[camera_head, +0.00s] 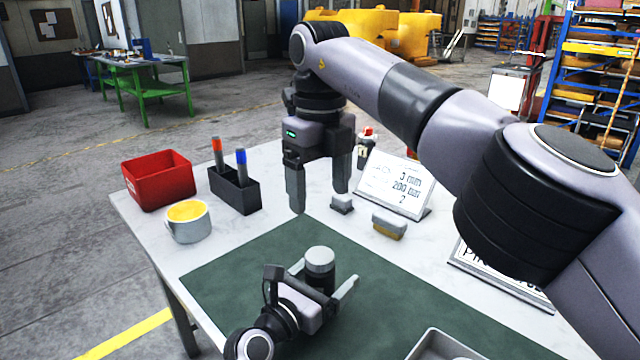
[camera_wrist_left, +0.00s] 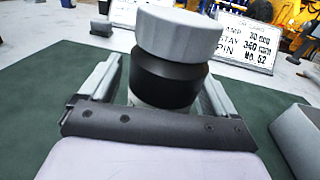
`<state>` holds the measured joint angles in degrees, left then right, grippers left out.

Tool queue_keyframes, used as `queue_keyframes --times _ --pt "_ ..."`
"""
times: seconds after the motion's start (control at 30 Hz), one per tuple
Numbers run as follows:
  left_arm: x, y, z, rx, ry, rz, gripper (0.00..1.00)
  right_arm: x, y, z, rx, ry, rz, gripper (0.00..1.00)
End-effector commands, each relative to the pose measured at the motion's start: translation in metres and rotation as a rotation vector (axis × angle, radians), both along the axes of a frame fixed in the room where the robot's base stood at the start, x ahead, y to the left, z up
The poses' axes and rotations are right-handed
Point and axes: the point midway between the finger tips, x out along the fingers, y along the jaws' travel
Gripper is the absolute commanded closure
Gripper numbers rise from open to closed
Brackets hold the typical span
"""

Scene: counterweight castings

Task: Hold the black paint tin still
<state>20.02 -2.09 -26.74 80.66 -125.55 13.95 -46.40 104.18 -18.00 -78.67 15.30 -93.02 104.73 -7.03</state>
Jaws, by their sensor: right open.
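What looks like the black paint tin (camera_head: 320,262) stands upright on the green mat, with a pale grey round top and a black body. In the left wrist view the tin (camera_wrist_left: 168,82) is straight ahead, its black part tapering to a paler part below; its foot is hidden by my gripper. My left gripper (camera_head: 325,274) is low over the mat, open, with a finger on each side of the tin. In the wrist view a gap shows at the left finger; contact at the right one cannot be told. My right gripper (camera_head: 319,200) is open, empty, pointing down above the table.
A red bin (camera_head: 158,182), a cup of yellow stuff (camera_head: 188,222) and a black marker holder (camera_head: 233,190) stand at the left. A sponge-like block (camera_head: 389,226), a small grey block (camera_head: 342,204) and a sign (camera_head: 394,184) are behind the mat. A grey tray (camera_head: 440,345) lies at front right.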

Motion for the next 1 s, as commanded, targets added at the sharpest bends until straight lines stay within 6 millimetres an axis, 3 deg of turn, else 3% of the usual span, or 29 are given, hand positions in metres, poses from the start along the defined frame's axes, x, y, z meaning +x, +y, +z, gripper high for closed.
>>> queue_keyframes --times 0.27,0.7,1.0 --pt "-0.008 0.007 0.001 0.0 0.0 0.001 0.1 0.0 0.0 0.003 0.0 0.0 0.0 0.2" --pt "-0.052 0.04 0.0 0.001 0.001 0.0 0.1 0.0 0.0 0.01 0.0 0.0 0.0 0.2" --pt "-0.057 0.043 0.0 0.0 0.0 0.0 0.1 0.0 0.0 0.011 0.0 0.0 0.0 0.2"
